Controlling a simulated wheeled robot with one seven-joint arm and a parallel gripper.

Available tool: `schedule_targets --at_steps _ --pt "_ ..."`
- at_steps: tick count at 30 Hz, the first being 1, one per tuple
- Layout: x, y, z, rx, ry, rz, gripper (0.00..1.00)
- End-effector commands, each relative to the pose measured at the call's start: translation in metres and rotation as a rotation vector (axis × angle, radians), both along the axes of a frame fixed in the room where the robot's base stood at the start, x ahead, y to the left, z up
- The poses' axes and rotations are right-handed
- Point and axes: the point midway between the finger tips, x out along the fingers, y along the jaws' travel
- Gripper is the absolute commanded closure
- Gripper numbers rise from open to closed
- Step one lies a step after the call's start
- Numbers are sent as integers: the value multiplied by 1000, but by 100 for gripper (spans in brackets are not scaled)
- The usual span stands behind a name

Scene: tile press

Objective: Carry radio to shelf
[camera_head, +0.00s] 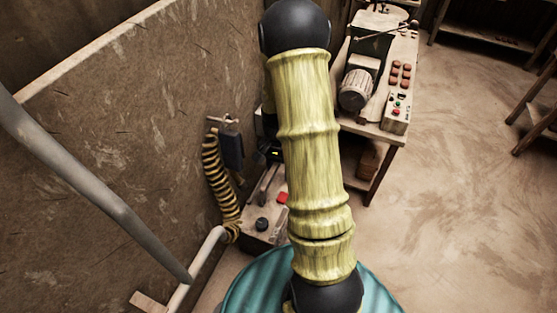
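I cannot make out a radio in this view. A wooden shelf (487,42) stands against the back wall at the top right, with small items on its lower board. My yellow-green arm with black joints runs down the middle of the picture and covers much of the scene. My gripper cannot be made out. Some dark parts show just left of the arm, partly hidden by it, and I cannot tell what they are.
A workbench (372,130) with a motor (356,88) and a button panel (399,85) stands behind the arm. A striped hose (219,185) hangs by the left wall (130,130). A grey pipe (100,190) crosses the left foreground. Open floor (455,210) lies at the right.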

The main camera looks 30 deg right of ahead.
Motion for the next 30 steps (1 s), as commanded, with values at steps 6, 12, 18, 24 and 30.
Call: schedule_targets --at_steps 6,12,18,24,30 --pt "5 1 18 -1 -6 5 62" --pt "9 -2 50 -2 -7 1 62" --pt "14 -5 87 -2 -7 1 62" --pt "16 -6 112 0 -2 -1 62" --pt "17 -6 117 1 -1 0 62"
